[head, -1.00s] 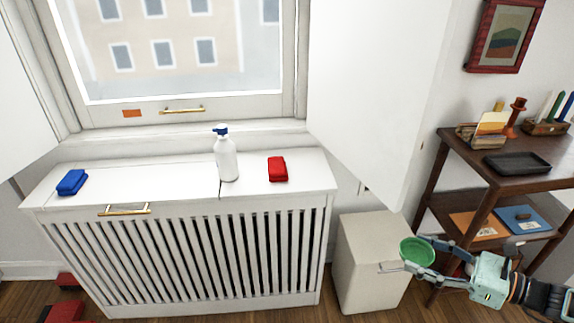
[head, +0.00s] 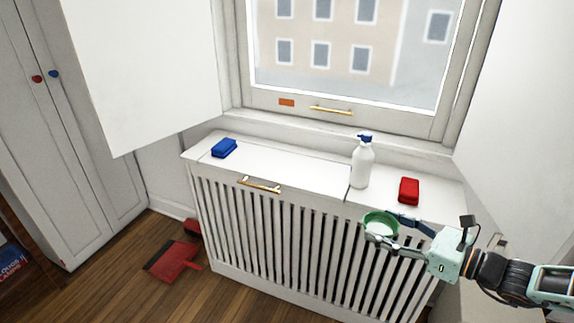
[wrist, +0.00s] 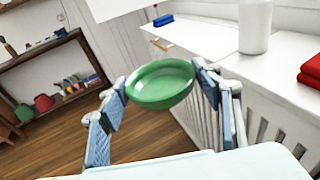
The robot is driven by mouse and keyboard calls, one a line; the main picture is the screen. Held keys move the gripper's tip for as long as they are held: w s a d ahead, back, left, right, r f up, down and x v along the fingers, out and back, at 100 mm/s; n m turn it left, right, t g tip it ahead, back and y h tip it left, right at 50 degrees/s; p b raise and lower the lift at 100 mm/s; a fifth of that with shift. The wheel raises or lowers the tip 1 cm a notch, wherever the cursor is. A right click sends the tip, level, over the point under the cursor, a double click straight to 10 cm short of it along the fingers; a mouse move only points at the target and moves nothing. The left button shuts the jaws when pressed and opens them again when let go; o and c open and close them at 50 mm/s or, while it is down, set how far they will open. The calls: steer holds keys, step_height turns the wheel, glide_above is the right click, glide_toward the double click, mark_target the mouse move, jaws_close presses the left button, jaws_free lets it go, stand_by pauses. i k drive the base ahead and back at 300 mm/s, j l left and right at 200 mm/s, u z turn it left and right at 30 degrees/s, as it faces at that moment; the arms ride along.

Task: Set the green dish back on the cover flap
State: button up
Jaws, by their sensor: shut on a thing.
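My gripper (head: 384,226) is shut on the green dish (head: 374,219), holding it in the air in front of the white radiator cover's slatted front. In the wrist view the dish (wrist: 160,86) is a shallow round bowl, roughly level, with a finger on each side; its visible inside looks empty. The cover flap (head: 290,172) is the white left part of the cover's top, with a brass handle (head: 258,185) at its front edge. The flap looks closed and flat. My gripper is to the right of the flap, in front of the cover.
The flap's middle is clear. A red dustpan (head: 172,261) lies on the floor.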

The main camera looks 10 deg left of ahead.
mark_target(271, 167)
steer(key=i+j, duration=0.15)
steer(key=j, duration=0.2)
steer(key=i+j, duration=0.2)
steer(key=j, duration=0.2)
steer(key=i+j, duration=0.15)
steer(key=j, duration=0.2)
steer(key=i+j, duration=0.2)
steer(key=j, duration=0.15)
steer(key=i+j, duration=0.15)
steer(key=j, duration=0.25)
steer(key=i+j, duration=0.2)
steer(key=j, duration=0.15)
steer(key=i+j, duration=0.15)
steer(key=j, duration=0.2)
steer(key=i+j, duration=0.2)
steer(key=j, duration=0.2)
